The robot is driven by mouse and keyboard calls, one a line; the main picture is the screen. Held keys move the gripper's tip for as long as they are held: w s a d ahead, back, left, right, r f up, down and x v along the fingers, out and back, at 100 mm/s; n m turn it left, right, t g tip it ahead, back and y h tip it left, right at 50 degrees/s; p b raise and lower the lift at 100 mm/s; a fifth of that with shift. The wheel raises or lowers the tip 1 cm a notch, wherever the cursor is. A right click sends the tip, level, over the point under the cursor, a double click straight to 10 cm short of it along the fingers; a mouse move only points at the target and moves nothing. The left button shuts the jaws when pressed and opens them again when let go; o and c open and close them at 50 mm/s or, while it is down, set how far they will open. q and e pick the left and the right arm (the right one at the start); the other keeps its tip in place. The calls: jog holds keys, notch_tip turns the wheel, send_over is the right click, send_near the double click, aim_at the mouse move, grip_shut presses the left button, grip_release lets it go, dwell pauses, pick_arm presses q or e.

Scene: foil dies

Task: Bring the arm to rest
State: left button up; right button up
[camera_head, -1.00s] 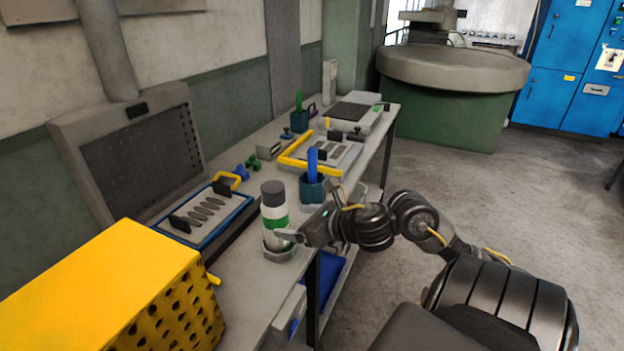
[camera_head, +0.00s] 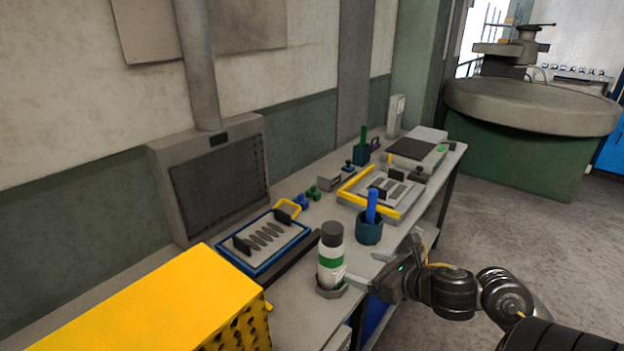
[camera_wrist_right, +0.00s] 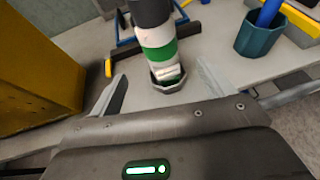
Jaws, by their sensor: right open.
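My right gripper (camera_head: 384,268) is open and empty at the front edge of the workbench (camera_head: 293,306). Its two fingers also show spread apart in the right wrist view (camera_wrist_right: 160,88). A white bottle with a green band and dark cap (camera_head: 331,255) stands upright in a grey holder (camera_head: 331,290) to the left of the gripper. In the right wrist view the bottle (camera_wrist_right: 155,35) is beyond the fingertips, apart from them. My left gripper is not in view.
A yellow perforated box (camera_head: 150,305) is at the near left. A blue-framed tray (camera_head: 262,262) with dark oval pieces and a yellow-framed tray (camera_head: 352,196) lie on the bench. A teal cup with a blue handle (camera_head: 369,230) stands behind the gripper. Open floor is at right.

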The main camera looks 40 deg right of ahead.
jog(key=s+a+f+m+g+h, duration=0.25)
jog(key=f+m, duration=0.45)
jog(key=m, duration=0.4)
jog(key=s+a+f+m+g+h, duration=0.1)
jog(key=s+a+f+m+g, duration=0.2)
jog(key=f+m, duration=0.6)
jog(key=s+a+f+m+g+y, duration=0.2)
jog(key=s+a+f+m+g, duration=0.3)
jog(key=s+a+m, duration=0.85)
notch_tip(320, 180, down, 28)
jog(key=d+m, duration=0.2)
jog(key=d, duration=0.1)
jog(key=s+d+f+g, duration=0.1)
jog(key=s+d+f, duration=0.1)
jog(key=s+f, duration=1.1)
jog(key=shift+s+d+f+g, duration=0.35)
jog(key=shift+s, duration=0.45)
